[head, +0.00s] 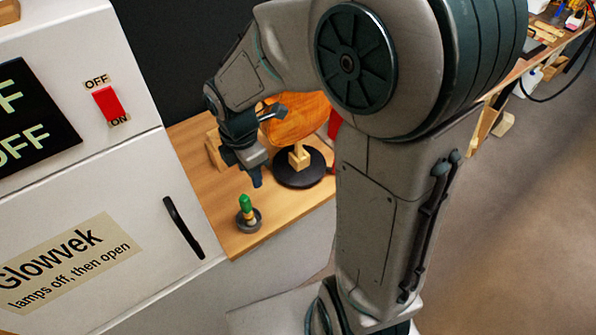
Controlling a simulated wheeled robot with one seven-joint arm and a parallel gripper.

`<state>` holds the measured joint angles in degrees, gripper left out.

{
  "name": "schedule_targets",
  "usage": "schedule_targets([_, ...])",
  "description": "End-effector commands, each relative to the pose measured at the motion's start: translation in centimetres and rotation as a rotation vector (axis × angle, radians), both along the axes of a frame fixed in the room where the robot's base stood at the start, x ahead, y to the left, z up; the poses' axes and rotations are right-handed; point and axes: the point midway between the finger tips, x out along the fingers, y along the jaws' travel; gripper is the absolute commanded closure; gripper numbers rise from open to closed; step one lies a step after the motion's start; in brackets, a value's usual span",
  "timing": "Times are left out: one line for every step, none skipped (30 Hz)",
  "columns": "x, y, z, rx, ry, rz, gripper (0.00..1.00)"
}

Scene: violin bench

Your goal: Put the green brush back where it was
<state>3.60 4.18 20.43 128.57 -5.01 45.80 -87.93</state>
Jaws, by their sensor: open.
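The green brush (246,203) stands upright near the front edge of the wooden bench. Its lower end is at a small dark round holder (256,221); I cannot tell how deep it sits. My gripper (257,183) points down above the bench, behind and slightly right of the brush in the picture. It is open, and nothing shows between its fingers. A gap shows between the gripper and the brush.
An orange-brown violin body (305,122) stands behind my gripper, over a black round base (300,176) with a wooden block. A white cabinet (150,180) with a red switch (109,104) and dark handle (184,228) borders the bench's left. Bare bench (222,200) lies left of the brush.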

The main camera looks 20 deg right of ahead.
Motion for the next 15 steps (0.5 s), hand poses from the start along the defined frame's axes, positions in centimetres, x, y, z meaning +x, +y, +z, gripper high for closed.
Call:
schedule_targets([-0.7, -1.0, 1.1, -0.003, -0.028, -0.129, 0.57])
schedule_targets([-1.1, -1.5, 1.7, -0.001, -0.043, -0.213, 0.57])
schedule_targets([-1.7, -2.3, 2.4, 0.002, -0.060, -0.326, 0.57])
schedule_targets([-2.1, -2.8, 2.9, 0.006, -0.073, -0.410, 0.57])
schedule_targets([-2.6, -3.3, 3.4, 0.012, -0.086, -0.495, 0.57])
schedule_targets([-3.2, -4.0, 4.0, 0.024, -0.104, -0.607, 0.57])
schedule_targets([-3.7, -4.5, 4.5, 0.033, -0.116, -0.692, 0.57])
schedule_targets([-4.3, -4.9, 4.9, 0.045, -0.128, -0.777, 0.57])
schedule_targets([-4.9, -5.5, 5.5, 0.063, -0.143, -0.890, 0.57])
schedule_targets([-5.5, -5.9, 5.8, 0.077, -0.152, -0.973, 0.57])
schedule_targets([-6.0, -6.3, 6.2, 0.094, -0.162, -1.057, 0.57])
schedule_targets([-6.8, -6.8, 6.6, 0.116, -0.173, -1.166, 0.57])
schedule_targets([-7.3, -7.1, 6.9, 0.135, -0.180, -1.246, 0.57])
schedule_targets([-7.8, -7.5, 7.2, 0.155, -0.185, -1.323, 0.57])
schedule_targets([-8.5, -7.8, 7.5, 0.180, -0.189, -1.418, 0.57])
